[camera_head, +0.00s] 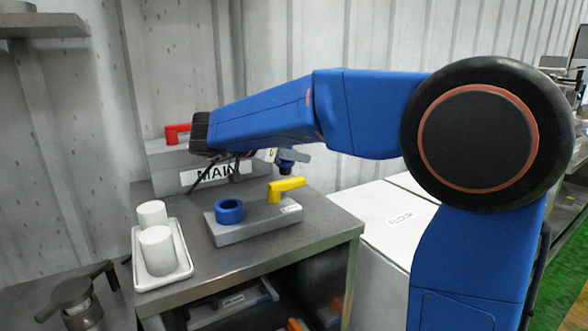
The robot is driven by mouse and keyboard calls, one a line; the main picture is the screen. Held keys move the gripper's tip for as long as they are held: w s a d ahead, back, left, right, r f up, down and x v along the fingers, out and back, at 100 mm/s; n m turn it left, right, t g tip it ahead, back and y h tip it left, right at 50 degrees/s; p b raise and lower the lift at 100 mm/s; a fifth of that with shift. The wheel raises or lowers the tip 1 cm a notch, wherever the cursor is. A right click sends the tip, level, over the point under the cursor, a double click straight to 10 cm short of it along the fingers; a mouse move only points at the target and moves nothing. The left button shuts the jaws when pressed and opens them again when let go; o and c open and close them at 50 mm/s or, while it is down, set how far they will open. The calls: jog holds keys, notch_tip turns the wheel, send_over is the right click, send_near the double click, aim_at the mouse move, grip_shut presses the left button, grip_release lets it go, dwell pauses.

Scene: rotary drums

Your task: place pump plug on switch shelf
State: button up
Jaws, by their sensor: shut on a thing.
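My gripper (272,156) is partly hidden behind my blue forearm, above the grey metal bench. It is shut on a small blue piece with a dark lower end, which looks like the pump plug (287,167). The plug is held in the air, above and behind a grey block (245,231). That block carries a blue ring (229,211) and a yellow handle (287,188). Behind, a grey box (165,160) bears a MAIN label and a red handle (177,133). I cannot tell for sure which surface is the switch shelf; the bench top (325,228) holds both switch units.
A white tray (188,270) with two white cylinders (157,250) sits at the bench's left edge. A grey wall shelf (45,27) is at the upper left. White boxes (395,225) stand right of the bench. Bare bench top shows in front of the grey block.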

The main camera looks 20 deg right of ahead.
jog(key=shift+f, duration=1.8)
jog(key=o, duration=1.2)
jog(key=v, duration=1.2)
